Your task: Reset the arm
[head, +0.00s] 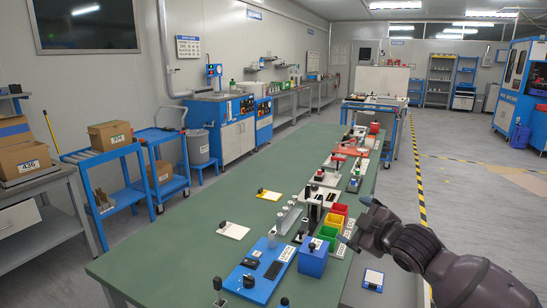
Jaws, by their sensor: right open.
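My dark right arm comes in from the lower right corner. My left gripper is not in this view.
The table's left side is mostly clear.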

